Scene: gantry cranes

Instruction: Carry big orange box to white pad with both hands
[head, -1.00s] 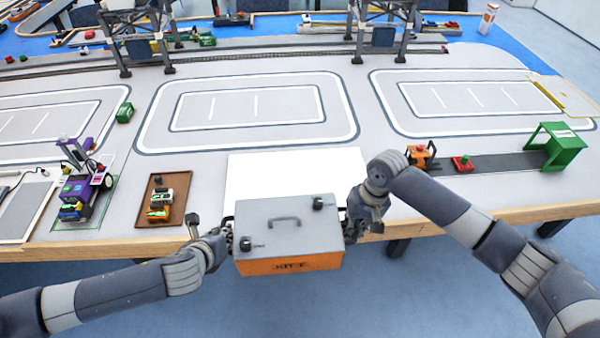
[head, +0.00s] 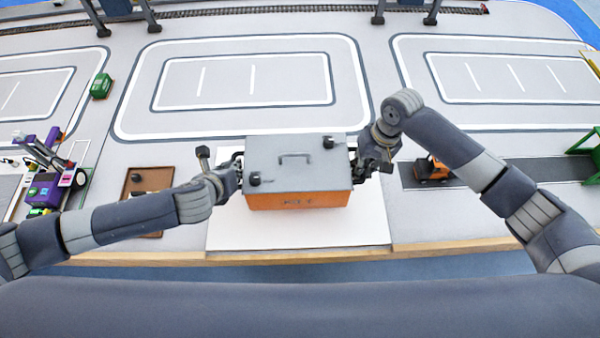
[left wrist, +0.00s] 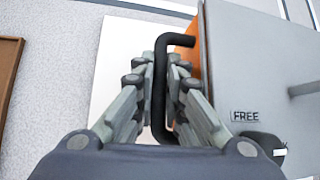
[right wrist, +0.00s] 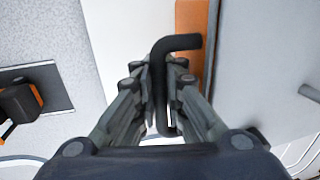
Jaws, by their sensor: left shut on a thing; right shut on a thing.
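The big orange box (head: 300,201) with a grey lid shows in the head view between my two grippers, over the white pad (head: 295,233). I cannot tell whether it touches the pad. My left gripper (head: 236,172) is shut on the black side handle at the box's left; the handle shows between its fingers in the left wrist view (left wrist: 160,85). My right gripper (head: 357,163) is shut on the black handle at the box's right, also seen in the right wrist view (right wrist: 160,85). The box hides part of the pad's back half.
A brown tray (head: 133,189) lies left of the pad, partly behind my left arm. A purple vehicle model (head: 45,188) stands further left. An orange vehicle (head: 432,170) on a dark strip (head: 530,172) is at the right. The table's wooden edge (head: 440,248) runs in front.

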